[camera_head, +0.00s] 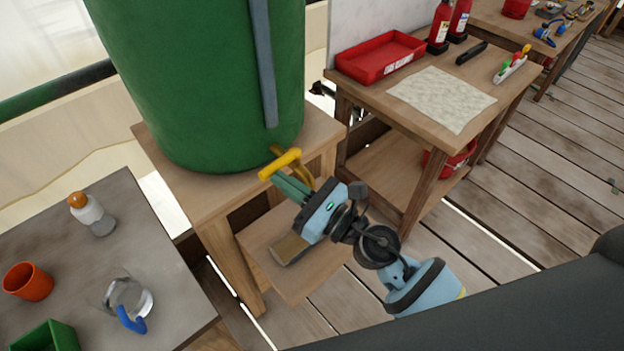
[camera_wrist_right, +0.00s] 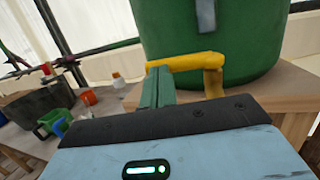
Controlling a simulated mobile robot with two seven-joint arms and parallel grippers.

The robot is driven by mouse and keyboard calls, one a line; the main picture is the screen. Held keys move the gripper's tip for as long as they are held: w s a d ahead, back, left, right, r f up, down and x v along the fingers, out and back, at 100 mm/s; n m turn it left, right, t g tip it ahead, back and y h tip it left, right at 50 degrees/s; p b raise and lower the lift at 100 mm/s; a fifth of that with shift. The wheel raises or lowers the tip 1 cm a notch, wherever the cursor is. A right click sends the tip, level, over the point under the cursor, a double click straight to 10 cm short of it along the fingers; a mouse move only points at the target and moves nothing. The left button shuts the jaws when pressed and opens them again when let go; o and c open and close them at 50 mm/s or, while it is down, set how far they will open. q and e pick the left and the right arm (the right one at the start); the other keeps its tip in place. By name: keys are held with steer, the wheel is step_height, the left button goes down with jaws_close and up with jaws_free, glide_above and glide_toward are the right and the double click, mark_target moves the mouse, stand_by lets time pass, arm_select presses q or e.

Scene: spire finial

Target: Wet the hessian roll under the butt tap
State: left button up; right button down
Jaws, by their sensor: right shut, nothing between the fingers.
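A large green butt (camera_head: 215,90) stands on a wooden stand (camera_head: 195,190), with a yellow tap (camera_head: 280,164) low on its front. My right gripper (camera_head: 276,175) is shut and empty, its green fingertips at the tap; whether they touch it I cannot tell. In the right wrist view the yellow tap (camera_wrist_right: 190,62) lies at the ends of the shut fingers (camera_wrist_right: 158,90). A brown piece, which looks like the hessian roll (camera_head: 290,249), lies on the stand's lower shelf, below the tap, partly beside my gripper. No water shows. My left gripper is not in view.
A grey table (camera_head: 75,240) at left holds an orange cup (camera_head: 28,281), a bottle (camera_head: 92,214), a clear jug (camera_head: 128,298) and a green box (camera_head: 45,338). A wooden bench (camera_head: 440,135) with a red tray (camera_head: 380,57) stands at right. Plank floor lies between.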

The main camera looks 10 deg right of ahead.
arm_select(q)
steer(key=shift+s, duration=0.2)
arm_select(e)
steer(key=shift+w+a, duration=0.15)
steer(key=shift+a, duration=0.2)
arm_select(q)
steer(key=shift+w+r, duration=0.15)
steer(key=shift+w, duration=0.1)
